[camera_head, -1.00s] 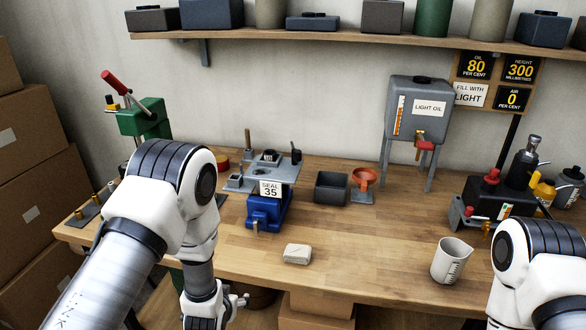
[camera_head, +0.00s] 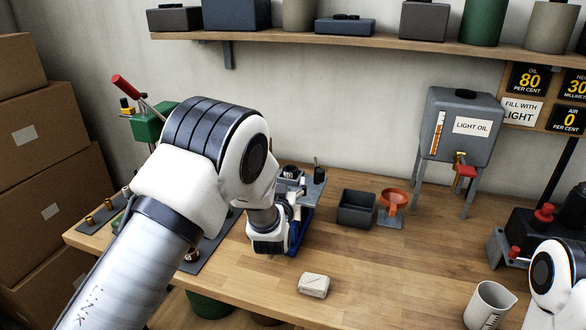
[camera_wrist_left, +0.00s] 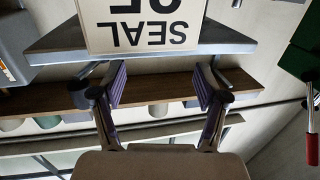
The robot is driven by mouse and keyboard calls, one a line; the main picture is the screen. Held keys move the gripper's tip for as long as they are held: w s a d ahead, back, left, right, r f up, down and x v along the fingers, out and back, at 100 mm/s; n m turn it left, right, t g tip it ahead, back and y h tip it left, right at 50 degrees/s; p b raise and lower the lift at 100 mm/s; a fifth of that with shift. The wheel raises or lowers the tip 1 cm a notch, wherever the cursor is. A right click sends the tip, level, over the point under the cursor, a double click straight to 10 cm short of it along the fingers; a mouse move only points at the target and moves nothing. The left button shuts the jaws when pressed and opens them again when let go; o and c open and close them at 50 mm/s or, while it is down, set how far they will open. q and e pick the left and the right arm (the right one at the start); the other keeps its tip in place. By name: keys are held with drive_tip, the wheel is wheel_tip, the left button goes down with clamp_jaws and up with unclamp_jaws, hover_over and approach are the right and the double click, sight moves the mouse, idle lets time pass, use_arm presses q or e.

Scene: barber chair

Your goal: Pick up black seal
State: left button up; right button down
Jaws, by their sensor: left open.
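A small dark round piece (camera_head: 290,172), which looks like the black seal, sits on the grey stand plate (camera_head: 313,188) above a blue vise (camera_head: 302,236). My left gripper (camera_head: 296,203) is at the front of this stand, with its fingers small and partly hidden by my arm. In the left wrist view the left gripper (camera_wrist_left: 161,88) has its fingers wide apart with nothing between them. I cannot make out the seal there. My right gripper is out of view.
A dark open bin (camera_head: 356,209) and an orange funnel (camera_head: 393,202) stand right of the vise. A pale block (camera_head: 314,285) lies in front, and a measuring cup (camera_head: 488,306) stands at right. A green press with a red lever (camera_head: 126,85) is behind my left arm.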

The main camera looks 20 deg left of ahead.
sight(290, 173)
use_arm(q)
drive_tip(key=w+p, duration=0.2)
drive_tip(key=shift+w+a+r+p, duration=0.2)
drive_tip(key=shift+w+r+p, duration=0.1)
drive_tip(key=shift+r, duration=0.1)
drive_tip(key=w, duration=0.1)
drive_tip(key=w+f, duration=0.1)
drive_tip(key=w, duration=0.2)
drive_tip(key=shift+a+f+p, duration=0.3)
drive_tip(key=shift+p, duration=0.05)
drive_tip(key=shift+s+r, duration=0.2)
drive_tip(key=shift+s, duration=0.15)
drive_tip(key=shift+c, duration=0.4)
drive_tip(key=shift+d, duration=0.1)
drive_tip(key=c, duration=1)
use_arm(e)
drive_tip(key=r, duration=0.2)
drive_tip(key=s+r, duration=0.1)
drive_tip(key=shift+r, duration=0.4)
